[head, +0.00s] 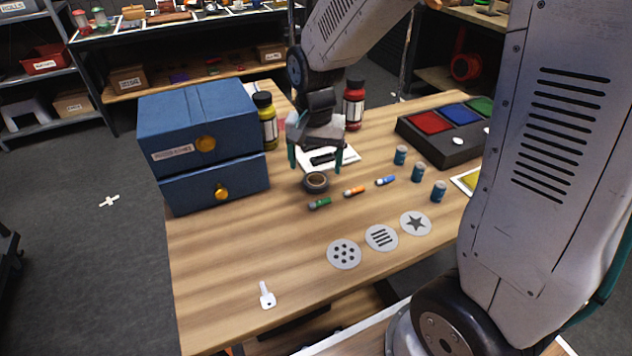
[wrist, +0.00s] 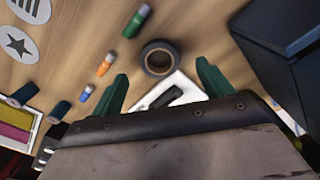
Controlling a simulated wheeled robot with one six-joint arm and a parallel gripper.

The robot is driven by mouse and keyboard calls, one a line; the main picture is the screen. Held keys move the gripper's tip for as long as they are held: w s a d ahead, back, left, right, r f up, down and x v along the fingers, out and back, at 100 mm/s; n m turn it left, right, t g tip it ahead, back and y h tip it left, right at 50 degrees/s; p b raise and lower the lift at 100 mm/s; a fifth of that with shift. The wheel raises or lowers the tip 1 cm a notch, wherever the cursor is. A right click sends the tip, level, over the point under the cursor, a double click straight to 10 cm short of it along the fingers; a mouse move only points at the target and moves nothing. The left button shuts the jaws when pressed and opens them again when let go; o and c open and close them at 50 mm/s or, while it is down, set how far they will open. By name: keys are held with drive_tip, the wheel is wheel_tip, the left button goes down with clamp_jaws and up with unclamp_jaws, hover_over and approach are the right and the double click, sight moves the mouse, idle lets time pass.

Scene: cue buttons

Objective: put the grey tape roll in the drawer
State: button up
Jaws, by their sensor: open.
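The grey tape roll (head: 316,182) lies flat on the wooden table, right of the blue drawer unit. In the wrist view the roll (wrist: 159,58) sits just beyond and between the fingertips. My gripper (head: 316,165) is open and empty, pointing down above and slightly behind the roll. Its green fingers (wrist: 160,82) stand apart on either side in the wrist view. The blue drawer unit (head: 205,125) has two drawers with yellow knobs; the lower drawer (head: 222,190) and the upper one both look shut. The label on the upper drawer is hard to read.
Blue cans (head: 418,172) and a button box (head: 440,130) stand further right. A yellow bottle (head: 266,122) and red bottle (head: 354,106) stand behind.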

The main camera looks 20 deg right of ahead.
sight(316, 175)
wheel_tip(316, 175, down, 5)
drive_tip(key=shift+w+d+r, duration=0.1)
drive_tip(key=shift+d+r, duration=0.05)
drive_tip(key=c, duration=1.1)
drive_tip(key=shift+c, duration=0.2)
